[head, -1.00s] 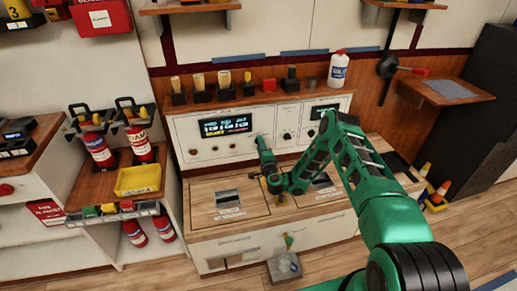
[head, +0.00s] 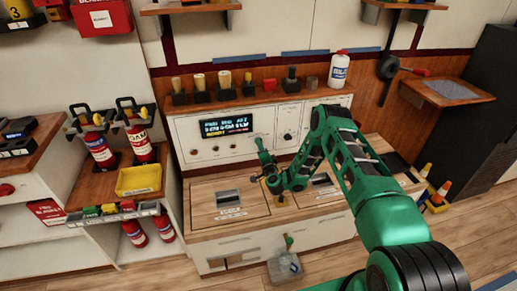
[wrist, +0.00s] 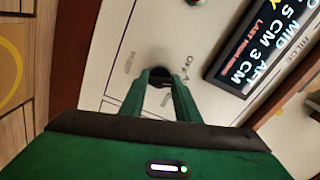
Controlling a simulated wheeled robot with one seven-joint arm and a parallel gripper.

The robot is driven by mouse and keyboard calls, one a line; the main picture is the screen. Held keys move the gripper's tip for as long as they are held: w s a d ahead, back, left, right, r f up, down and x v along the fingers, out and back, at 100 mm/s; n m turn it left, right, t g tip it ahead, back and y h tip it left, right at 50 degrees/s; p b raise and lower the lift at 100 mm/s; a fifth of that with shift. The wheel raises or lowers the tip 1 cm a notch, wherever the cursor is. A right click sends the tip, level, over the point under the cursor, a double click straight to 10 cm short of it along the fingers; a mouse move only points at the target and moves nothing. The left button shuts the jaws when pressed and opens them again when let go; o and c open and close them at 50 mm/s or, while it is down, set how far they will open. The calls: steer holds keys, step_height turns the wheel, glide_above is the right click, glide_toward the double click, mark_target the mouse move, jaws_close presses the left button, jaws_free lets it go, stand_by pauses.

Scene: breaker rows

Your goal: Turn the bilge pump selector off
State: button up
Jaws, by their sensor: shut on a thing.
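My gripper (wrist: 160,82) is at the white panel, with its two green fingers closed around a small dark selector knob (wrist: 161,74). Lettering that reads like OFF and A is printed just right of the knob in the wrist view. The knob's pointer direction is hidden by the fingers. In the head view my gripper (head: 259,145) is against the panel front, right of the lit display (head: 226,126), and covers the knob there. The display (wrist: 255,45) shows MID 5 CM and AFT 3 CM in the wrist view, beside a label reading BILGE.
A shelf (head: 215,104) above the panel holds several handled items and a white bottle (head: 339,70). A wooden counter (head: 205,205) with hatches lies below. Red extinguishers (head: 100,150) and a yellow tray (head: 139,180) stand at the left.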

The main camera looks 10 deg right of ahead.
steer(key=n, duration=0.5)
steer(key=shift+s+d+f, duration=0.2)
steer(key=shift+d, duration=0.05)
steer(key=shift+n, duration=0.3)
steer(key=o, duration=0.8)
steer(key=shift+o, duration=1.1)
steer(key=shift+a, duration=0.1)
steer(key=shift+r, duration=0.1)
steer(key=s, duration=1)
steer(key=shift+s, duration=0.3)
